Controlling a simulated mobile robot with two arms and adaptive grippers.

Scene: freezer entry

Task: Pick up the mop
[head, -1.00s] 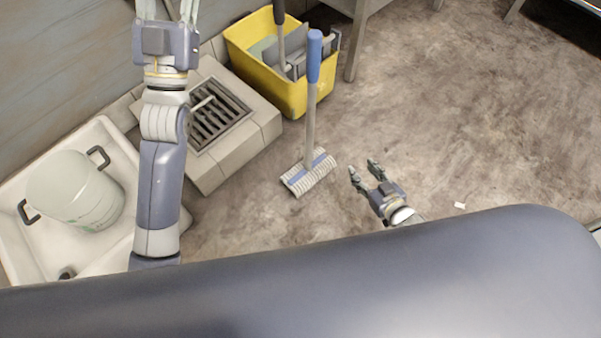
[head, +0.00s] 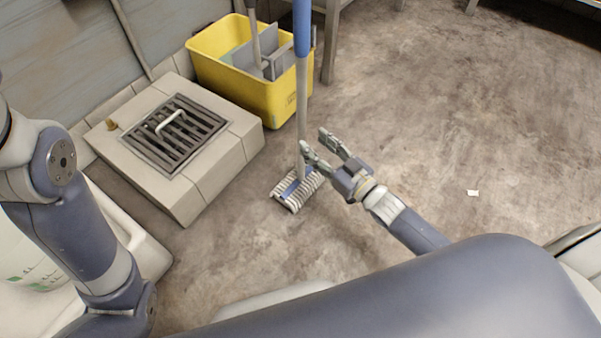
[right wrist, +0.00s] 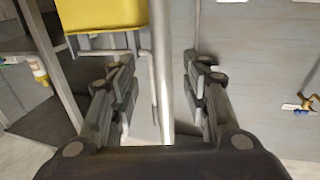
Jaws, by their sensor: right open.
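The mop (head: 301,100) stands upright on the floor, with a blue grip at the top, a grey pole, and a striped blue and white head (head: 293,192). My right gripper (head: 314,141) is open beside the lower pole, just above the mop head. In the right wrist view, the pole (right wrist: 163,65) runs between the two spread fingers of the gripper (right wrist: 158,78). I cannot tell how deep it lies between them, and I see no finger closed on it. My left gripper is out of view; only my left arm shows at the left.
A yellow bucket (head: 225,78) stands behind the mop, with another handle (head: 254,38) in it. A raised tiled drain block with a grate (head: 172,133) lies to the left. A white basin (head: 140,240) is at lower left. The floor to the right is mostly clear.

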